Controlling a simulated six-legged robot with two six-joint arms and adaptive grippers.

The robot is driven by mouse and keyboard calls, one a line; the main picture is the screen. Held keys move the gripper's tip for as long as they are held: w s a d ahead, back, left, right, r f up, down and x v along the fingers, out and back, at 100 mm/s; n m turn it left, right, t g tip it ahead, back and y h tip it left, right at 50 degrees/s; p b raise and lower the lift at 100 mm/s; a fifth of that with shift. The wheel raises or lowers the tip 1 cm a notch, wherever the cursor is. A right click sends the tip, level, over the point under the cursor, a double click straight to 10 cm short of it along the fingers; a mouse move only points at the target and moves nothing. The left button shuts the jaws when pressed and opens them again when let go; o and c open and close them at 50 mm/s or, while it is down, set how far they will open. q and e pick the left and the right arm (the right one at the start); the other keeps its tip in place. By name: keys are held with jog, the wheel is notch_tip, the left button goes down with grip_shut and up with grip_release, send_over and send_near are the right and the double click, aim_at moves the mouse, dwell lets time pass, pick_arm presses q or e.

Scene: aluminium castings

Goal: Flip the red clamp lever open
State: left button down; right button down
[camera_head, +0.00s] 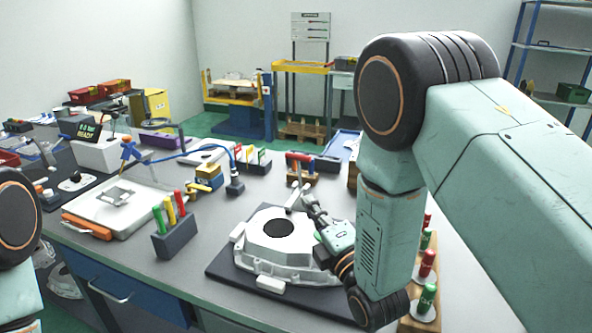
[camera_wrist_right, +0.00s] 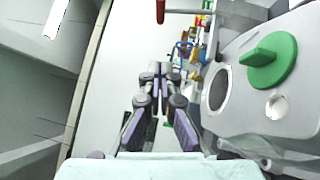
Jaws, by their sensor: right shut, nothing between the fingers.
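A grey-white aluminium casting (camera_head: 268,250) with a round dark opening lies on a dark plate (camera_head: 222,262) on the bench. My right gripper (camera_head: 309,199) is over the casting's far right edge, with its fingers together and nothing between them. In the right wrist view the shut fingers (camera_wrist_right: 160,72) point away from the camera. A red lever end (camera_wrist_right: 160,10) shows at the top of that view, apart from the fingers. In the head view I cannot clearly tell the red clamp lever. My left gripper is out of view.
A green knob (camera_wrist_right: 268,60) sits on a grey metal part beside the fingers. A block with green, red and yellow handles (camera_head: 172,237) stands left of the casting. A wooden rack (camera_head: 424,318) with red and green handles stands right. Bare bench shows left of the plate.

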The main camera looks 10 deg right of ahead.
jog(key=shift+d, duration=0.2)
send_near(292, 158)
jog(key=w+a, duration=0.2)
jog(key=a, duration=0.1)
jog(key=w, duration=0.1)
jog(key=w+d, duration=0.2)
jog(key=shift+w+r+p, duration=0.3)
jog(key=shift+a, duration=0.1)
jog(key=shift+r, duration=0.1)
